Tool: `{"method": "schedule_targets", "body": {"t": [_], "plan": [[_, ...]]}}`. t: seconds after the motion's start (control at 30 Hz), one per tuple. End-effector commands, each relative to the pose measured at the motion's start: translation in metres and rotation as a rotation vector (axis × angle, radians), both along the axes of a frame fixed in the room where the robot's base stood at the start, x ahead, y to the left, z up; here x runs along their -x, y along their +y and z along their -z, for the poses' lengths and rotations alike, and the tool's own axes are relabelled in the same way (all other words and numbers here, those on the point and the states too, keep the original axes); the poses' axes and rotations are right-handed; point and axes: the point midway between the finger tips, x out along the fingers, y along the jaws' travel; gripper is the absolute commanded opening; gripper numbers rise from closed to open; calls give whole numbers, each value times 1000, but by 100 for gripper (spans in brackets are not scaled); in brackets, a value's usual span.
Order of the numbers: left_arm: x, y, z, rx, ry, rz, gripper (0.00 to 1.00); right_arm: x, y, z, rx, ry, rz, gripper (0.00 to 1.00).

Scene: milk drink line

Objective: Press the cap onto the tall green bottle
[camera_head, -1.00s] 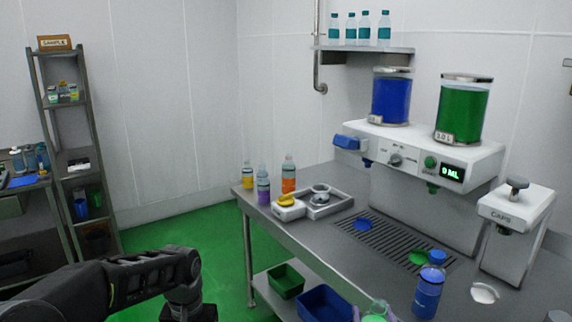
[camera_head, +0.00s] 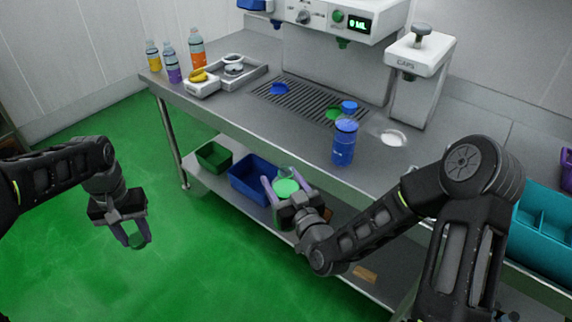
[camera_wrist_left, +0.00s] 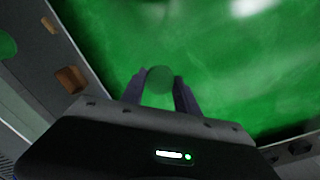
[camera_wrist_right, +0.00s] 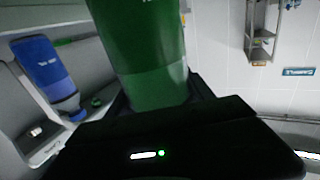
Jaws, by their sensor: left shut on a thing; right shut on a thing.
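The tall green bottle (camera_wrist_right: 143,45) fills the middle of the right wrist view, held between the jaws of my right gripper. In the head view my right gripper (camera_head: 288,190) is in front of the table edge, and only the bottle's green upper part (camera_head: 286,186) shows. My left gripper (camera_head: 135,236) hangs over the green floor at the left, pointing down, shut on a small green cap (camera_wrist_left: 160,80). The cap is seen between the two fingertips in the left wrist view. The grippers are well apart, and the cap is away from the bottle.
A blue bottle (camera_head: 344,145) stands near the table's (camera_head: 225,105) front edge. A caps dispenser (camera_head: 418,55) and drink machine stand behind. Blue (camera_head: 240,178) and green (camera_head: 203,158) bins sit on the lower shelf. A teal crate (camera_head: 548,235) is at the right. Floor space at left is free.

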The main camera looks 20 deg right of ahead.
Motion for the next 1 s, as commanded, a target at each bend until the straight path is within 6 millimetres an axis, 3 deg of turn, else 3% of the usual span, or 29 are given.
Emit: {"method": "schedule_targets", "body": {"t": [0.5,0.7,1.0], "plan": [[0,0,0,0,0,0,0,70,102,44,-2,-1,-461,0],[0,0,0,0,0,0,0,82,121,52,-2,-3,-545,0],[0,0,0,0,0,0,0,84,124,53,-1,-3,-560,0]]}}
